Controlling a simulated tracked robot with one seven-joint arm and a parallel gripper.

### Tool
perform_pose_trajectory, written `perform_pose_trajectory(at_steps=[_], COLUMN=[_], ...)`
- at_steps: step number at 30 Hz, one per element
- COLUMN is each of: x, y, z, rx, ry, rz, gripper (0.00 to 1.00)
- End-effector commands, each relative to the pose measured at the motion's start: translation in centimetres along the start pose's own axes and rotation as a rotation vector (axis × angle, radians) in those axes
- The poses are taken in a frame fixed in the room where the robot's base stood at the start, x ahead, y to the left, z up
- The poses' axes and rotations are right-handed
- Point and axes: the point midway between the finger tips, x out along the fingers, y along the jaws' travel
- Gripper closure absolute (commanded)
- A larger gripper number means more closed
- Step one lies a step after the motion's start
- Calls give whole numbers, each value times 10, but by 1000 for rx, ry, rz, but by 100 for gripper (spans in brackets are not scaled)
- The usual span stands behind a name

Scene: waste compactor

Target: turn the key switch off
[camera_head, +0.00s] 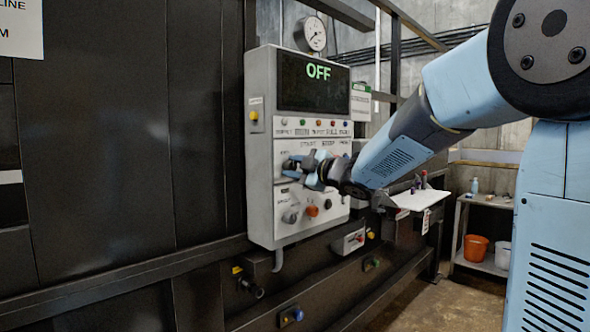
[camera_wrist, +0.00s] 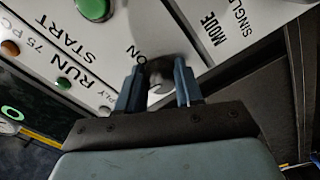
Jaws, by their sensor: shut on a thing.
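The key switch (camera_wrist: 156,86) is a grey metal piece on the white control panel (camera_head: 260,215). In the wrist view it lies between the two blue fingers of my gripper (camera_wrist: 159,84), next to an ON label. My gripper is shut on it. In the head view my gripper (camera_head: 296,168) reaches the panel from the right and largely hides the switch. The dark display (camera_head: 313,82) at the top of the panel reads OFF in green letters.
Other controls surround the gripper: an orange-red button (camera_head: 312,210), a grey knob (camera_head: 290,216) and a row of lamps above. A green START button (camera_wrist: 93,8) is near the fingers. A small shelf (camera_head: 412,199) juts out right of the panel.

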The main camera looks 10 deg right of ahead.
Motion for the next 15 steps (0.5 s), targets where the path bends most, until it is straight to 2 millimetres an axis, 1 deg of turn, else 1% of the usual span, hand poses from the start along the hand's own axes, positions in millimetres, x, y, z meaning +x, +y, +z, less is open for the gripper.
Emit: perform_pose_trajectory(at_steps=[1,2,3,9,10,15], x=[0,0,0,0,0,0], y=[-3,-3,-3,-2,-2,-1], z=[0,0,0,0,0,0], rx=[1,1,1,1,1,1], ry=[0,0,1,0,0,0], rz=[-6,-6,-6,-4,-3,-2], gripper=[95,63,60,40,39,39])
